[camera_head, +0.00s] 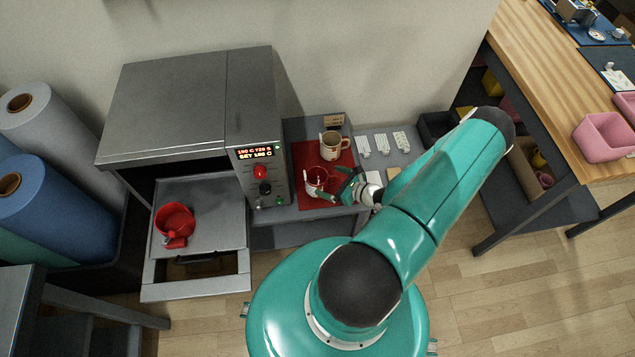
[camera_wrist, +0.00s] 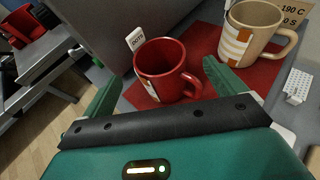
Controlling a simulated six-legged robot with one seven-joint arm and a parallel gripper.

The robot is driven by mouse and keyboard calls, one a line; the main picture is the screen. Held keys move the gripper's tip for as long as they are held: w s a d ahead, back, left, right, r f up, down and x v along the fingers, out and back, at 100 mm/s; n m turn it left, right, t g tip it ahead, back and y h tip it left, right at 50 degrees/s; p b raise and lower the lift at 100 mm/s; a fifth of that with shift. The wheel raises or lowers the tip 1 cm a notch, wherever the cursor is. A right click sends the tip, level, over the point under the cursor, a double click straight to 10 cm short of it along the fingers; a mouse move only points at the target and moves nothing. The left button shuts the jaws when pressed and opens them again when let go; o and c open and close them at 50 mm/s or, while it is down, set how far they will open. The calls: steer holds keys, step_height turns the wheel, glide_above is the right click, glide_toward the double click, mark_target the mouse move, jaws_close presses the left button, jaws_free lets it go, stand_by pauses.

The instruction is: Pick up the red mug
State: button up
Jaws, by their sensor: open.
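A red mug (camera_head: 316,177) with a pale patch on its side stands upright on a red mat (camera_head: 309,153) beside the grey press. In the wrist view the red mug (camera_wrist: 160,60) is just ahead of my gripper, its handle toward the right finger. My gripper (camera_head: 337,184) is open, with one finger on each side of the mug's line. The fingers (camera_wrist: 160,88) show no clear contact with it, and nothing is held. My gripper's palm hides the space close to it.
A beige mug (camera_head: 334,145) with an orange-and-white pattern stands behind the red mug, near a small sign. The press (camera_head: 190,100) is at left, with a red round item (camera_head: 174,219) on its pulled-out tray. White pieces (camera_head: 381,143) lie to the right.

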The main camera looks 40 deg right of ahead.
mark_target(309, 174)
steer(key=x, duration=0.6)
steer(key=shift+w+a+f, duration=0.15)
steer(key=shift+w, duration=0.05)
steer(key=c, duration=1.7)
